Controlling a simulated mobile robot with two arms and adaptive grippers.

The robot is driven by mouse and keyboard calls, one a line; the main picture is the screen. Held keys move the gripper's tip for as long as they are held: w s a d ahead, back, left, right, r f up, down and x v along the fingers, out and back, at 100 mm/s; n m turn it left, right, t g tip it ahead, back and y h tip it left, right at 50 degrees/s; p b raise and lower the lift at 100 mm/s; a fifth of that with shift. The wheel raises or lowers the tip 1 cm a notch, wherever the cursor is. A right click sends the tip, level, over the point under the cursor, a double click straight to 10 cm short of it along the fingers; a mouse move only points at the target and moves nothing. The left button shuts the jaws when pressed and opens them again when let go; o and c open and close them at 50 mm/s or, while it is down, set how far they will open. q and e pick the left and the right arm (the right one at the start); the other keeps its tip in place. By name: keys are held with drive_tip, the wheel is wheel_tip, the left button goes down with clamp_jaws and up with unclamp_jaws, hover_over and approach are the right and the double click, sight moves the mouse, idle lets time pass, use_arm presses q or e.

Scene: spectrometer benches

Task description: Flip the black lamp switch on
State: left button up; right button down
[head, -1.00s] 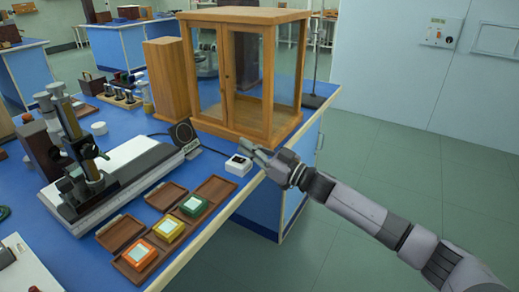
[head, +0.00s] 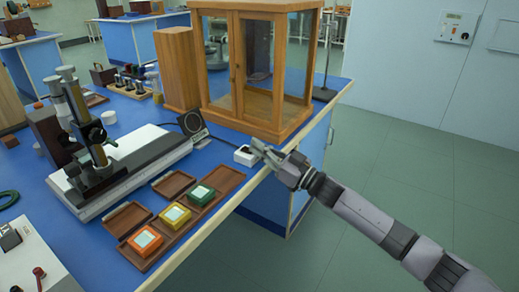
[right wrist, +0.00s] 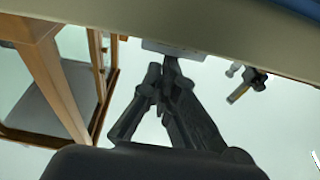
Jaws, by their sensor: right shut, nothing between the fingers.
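A small white switch box (head: 244,158) with a black top sits on the blue bench near its right edge, in front of the wooden cabinet. I take it to be the lamp switch; whether its rocker is on or off is too small to tell. My right gripper (head: 259,146) is shut and empty, with its fingertips close at the right of the box and partly over it. In the right wrist view the shut fingers (right wrist: 163,80) reach toward the pale box (right wrist: 173,48) at the bench edge. Contact cannot be told. My left gripper is out of view.
The glazed wooden cabinet (head: 235,107) stands just behind the box. Open floor (head: 400,180) lies right of the bench.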

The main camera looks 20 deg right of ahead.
drive_tip(key=shift+f, duration=0.25)
drive_tip(key=shift+r, duration=0.1)
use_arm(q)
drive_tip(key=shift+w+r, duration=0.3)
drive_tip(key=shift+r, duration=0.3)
use_arm(e)
drive_tip(key=shift+s, duration=0.1)
drive_tip(key=v, duration=1.2)
